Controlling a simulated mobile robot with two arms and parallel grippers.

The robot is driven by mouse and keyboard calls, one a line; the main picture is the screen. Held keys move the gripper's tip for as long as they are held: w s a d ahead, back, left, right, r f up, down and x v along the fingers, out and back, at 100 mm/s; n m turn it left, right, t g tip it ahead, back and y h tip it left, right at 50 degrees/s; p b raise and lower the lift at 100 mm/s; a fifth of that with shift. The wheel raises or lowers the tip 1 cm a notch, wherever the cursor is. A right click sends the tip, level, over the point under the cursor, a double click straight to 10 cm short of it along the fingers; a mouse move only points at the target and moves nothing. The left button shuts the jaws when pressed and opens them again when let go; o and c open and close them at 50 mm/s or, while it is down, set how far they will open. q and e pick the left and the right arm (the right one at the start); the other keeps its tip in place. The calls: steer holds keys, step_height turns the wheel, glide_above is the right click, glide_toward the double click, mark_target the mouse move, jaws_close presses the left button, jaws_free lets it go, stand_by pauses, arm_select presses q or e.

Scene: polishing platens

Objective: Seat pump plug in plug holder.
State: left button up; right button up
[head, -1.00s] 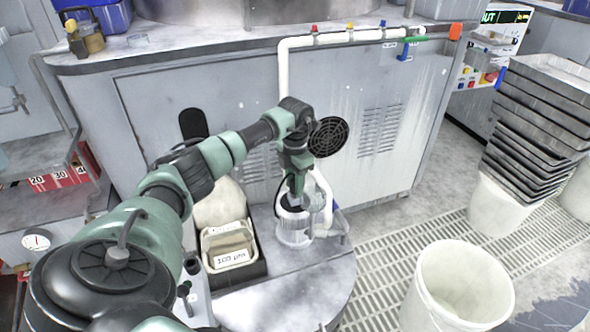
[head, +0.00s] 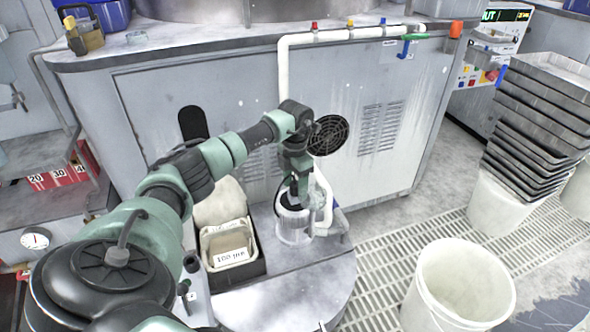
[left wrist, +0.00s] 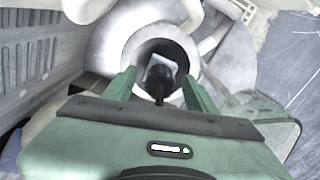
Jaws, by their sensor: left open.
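A pale round holder (head: 295,235) stands on the grey round platform, below my left gripper (head: 296,205). In the left wrist view the holder is a light ring (left wrist: 128,40) with a dark opening. A small dark piece with a pale face, which looks like the pump plug (left wrist: 160,72), shows in the opening between my fingers. My left gripper (left wrist: 160,85) is open, with one green finger on each side of the dark piece. How deep the piece sits is hard to tell. My right gripper is out of view.
A white pipe (head: 322,195) runs down right beside the holder. A black box (head: 258,268) with a pale labelled tub (head: 230,245) is to its left. A white bucket (head: 458,285) stands on the floor at right, and stacked grey trays (head: 535,120) stand behind it.

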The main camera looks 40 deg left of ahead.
mark_target(295, 183)
arm_select(q)
step_height(295, 183, up, 3)
steer(key=shift+r+p, duration=0.15)
steer(key=shift+p, duration=0.3)
step_height(295, 183, up, 4)
steer(key=shift+f+p, duration=0.1)
steer(key=shift+p, duration=0.2)
steer(key=shift+r, duration=0.4)
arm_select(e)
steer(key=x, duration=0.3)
